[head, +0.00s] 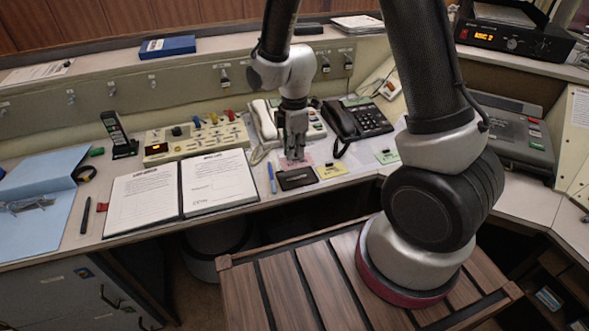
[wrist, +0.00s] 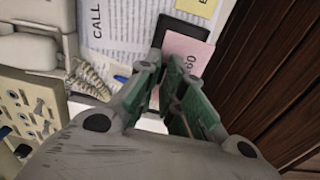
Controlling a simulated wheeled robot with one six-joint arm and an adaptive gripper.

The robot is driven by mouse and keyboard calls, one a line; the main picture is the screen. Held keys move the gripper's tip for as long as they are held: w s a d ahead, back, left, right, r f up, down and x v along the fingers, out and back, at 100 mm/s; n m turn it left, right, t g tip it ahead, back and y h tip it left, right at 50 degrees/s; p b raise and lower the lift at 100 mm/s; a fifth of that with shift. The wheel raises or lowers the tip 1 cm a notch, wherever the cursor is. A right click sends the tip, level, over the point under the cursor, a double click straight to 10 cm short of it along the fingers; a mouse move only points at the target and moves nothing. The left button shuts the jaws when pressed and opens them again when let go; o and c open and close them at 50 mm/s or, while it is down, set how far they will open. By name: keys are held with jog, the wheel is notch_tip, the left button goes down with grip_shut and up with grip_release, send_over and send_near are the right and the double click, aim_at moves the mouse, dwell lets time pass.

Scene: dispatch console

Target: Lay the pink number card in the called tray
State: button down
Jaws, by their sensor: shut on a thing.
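The pink number card (wrist: 187,52), with "60" partly readable, is between the fingers of my gripper (wrist: 170,78), which is shut on it. In the head view my gripper (head: 294,155) points down at the desk, and the pink card (head: 297,162) shows around its fingertips. A small black tray (head: 297,180) lies just in front of the card; in the wrist view the tray (wrist: 183,27) is partly covered by the card. I cannot tell whether the card touches the tray or desk. No call is readable that names a tray.
A yellow card (head: 331,171) and a green card (head: 387,156) lie to the right. A black telephone (head: 357,121) stands behind them. A blue pen (head: 271,178) and an open binder (head: 180,189) lie to the left. The desk's front edge is close.

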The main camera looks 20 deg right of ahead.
aim_at(295, 173)
jog(key=shift+f, duration=2.9)
jog(key=shift+f, duration=0.1)
jog(key=c, duration=1.5)
grip_release()
jog(key=shift+c, duration=0.2)
notch_tip(295, 173, up, 12)
jog(key=shift+r, duration=0.2)
jog(key=s+d+r+m+t, duration=0.2)
jog(key=s+d+r+m, duration=0.5)
jog(key=s+r+m, duration=0.2)
jog(key=s+d+r+m+t, duration=0.2)
jog(key=s+d+r+m, duration=0.6)
jog(key=r, duration=0.4)
jog(key=shift+s+m, duration=0.5)
jog(key=shift+s, duration=0.55)
